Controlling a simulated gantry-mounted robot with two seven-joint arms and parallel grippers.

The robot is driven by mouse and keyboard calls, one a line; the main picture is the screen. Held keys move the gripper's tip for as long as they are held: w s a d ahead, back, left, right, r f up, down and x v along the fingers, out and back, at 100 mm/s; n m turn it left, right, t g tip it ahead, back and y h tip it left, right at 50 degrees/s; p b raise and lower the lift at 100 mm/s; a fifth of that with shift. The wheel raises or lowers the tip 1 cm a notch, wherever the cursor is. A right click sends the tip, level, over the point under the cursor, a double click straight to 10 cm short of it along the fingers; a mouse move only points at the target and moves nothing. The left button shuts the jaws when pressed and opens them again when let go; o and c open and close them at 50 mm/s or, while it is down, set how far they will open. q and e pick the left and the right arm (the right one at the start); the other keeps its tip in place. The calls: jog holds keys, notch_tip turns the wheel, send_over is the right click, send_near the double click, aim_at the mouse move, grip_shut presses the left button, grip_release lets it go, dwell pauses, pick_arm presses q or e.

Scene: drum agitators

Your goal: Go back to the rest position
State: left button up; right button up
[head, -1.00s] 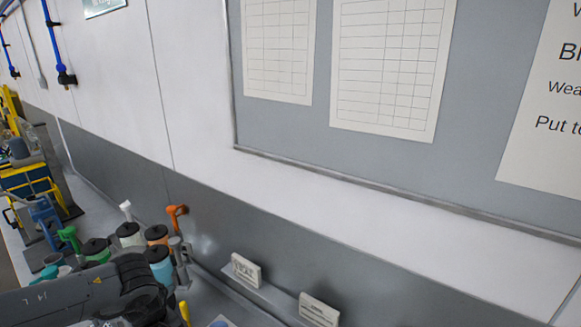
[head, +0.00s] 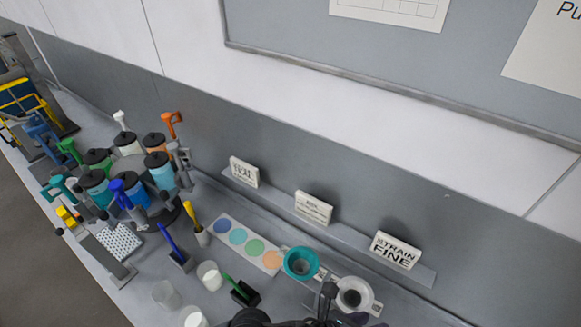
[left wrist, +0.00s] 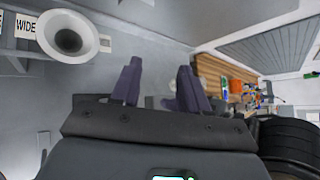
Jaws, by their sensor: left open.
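My left gripper (left wrist: 160,82) shows in the left wrist view with its two dark fingers apart and nothing between them. A pale funnel (left wrist: 70,38) with a dark hole sits at the upper left of that view, clear of the fingers, beside a label reading WIDE (left wrist: 24,26). In the head view, dark parts of mine show at the bottom edge, near the funnels; I cannot tell which arm they belong to. No right gripper can be made out.
Lidded drums (head: 161,172) with coloured handles stand at the left of the bench. Signs (head: 397,251) stand on a narrow ledge along the wall.

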pick_arm(q)
jog(key=w+a+r+n+t+y, duration=0.1)
jog(key=w+a+n+t+y, duration=0.15)
jog(key=a+n, duration=0.65)
jog(key=w+a+n+t+y, duration=0.2)
jog(key=a+n+t, duration=0.15)
jog(key=n, duration=0.95)
jog(key=s+a+f+n+g+y, duration=0.2)
jog(key=s+a+f+n, duration=0.1)
jog(key=a+n, duration=0.3)
jog(key=s+a+f+n+g+y, duration=0.2)
jog(key=s+a+f+n, duration=0.2)
jog(key=a, duration=0.6)
jog(key=s+a+f+n+g+y, duration=0.2)
jog(key=s+a+n, duration=0.4)
jog(key=a, duration=0.3)
jog(key=shift+s+f+n, duration=0.25)
jog(key=shift+f+n, duration=0.45)
jog(key=shift+n, duration=0.2)
jog(key=shift+y, duration=0.25)
